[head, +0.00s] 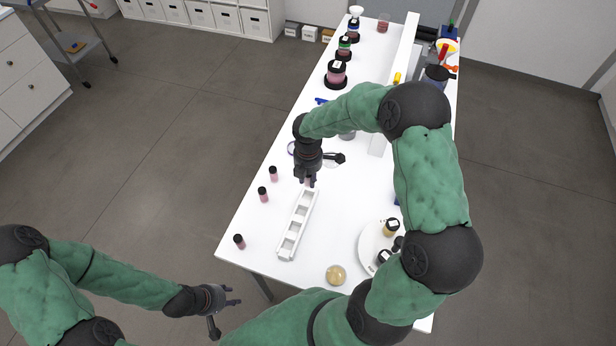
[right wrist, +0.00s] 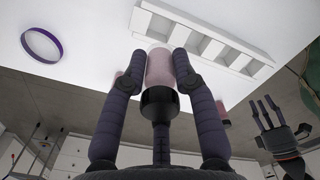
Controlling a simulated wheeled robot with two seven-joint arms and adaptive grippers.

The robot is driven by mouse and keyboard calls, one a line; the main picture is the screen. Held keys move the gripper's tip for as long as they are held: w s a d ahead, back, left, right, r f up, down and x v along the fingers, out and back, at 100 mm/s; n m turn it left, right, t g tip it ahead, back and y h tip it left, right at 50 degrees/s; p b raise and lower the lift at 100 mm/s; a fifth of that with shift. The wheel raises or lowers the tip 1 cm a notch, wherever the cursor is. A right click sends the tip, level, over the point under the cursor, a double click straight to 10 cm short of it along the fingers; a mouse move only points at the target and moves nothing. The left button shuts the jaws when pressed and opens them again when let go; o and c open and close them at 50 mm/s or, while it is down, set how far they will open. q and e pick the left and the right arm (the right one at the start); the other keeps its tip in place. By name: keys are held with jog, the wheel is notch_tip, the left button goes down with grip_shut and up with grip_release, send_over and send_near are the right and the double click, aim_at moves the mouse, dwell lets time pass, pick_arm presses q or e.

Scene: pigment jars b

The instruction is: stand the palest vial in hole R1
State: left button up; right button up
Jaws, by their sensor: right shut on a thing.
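My right gripper (right wrist: 162,70) is shut on a pale pink vial (right wrist: 160,68) with a black cap. The cap is toward my palm and the glass points away from it. In the head view my right gripper (head: 309,182) is at the far end of the white rack (head: 284,252) and mostly hides the held vial. The rack has several square holes in a row, and the ones I see look empty; I cannot read any hole labels. My left gripper (head: 227,314) is open and empty, off the table's near left corner.
Three pink, black-capped vials stand left of the rack: one far (head: 273,174), one middle (head: 263,194), one near (head: 239,242). A round plate (head: 366,247) with jars is at the right. A tan round thing (head: 336,274) lies near the front edge. A purple ring (right wrist: 40,45) lies on the table.

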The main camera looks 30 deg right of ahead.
aim_at(308, 187)
jog(key=shift+f+b, duration=1.85)
jog(key=shift+f, duration=1.05)
jog(key=shift+f+b, duration=0.85)
jog(key=shift+f, duration=0.45)
jog(key=o, duration=1.1)
jog(key=shift+r, duration=0.1)
notch_tip(308, 187, up, 12)
jog(key=shift+f, duration=0.1)
jog(key=shift+a, duration=0.1)
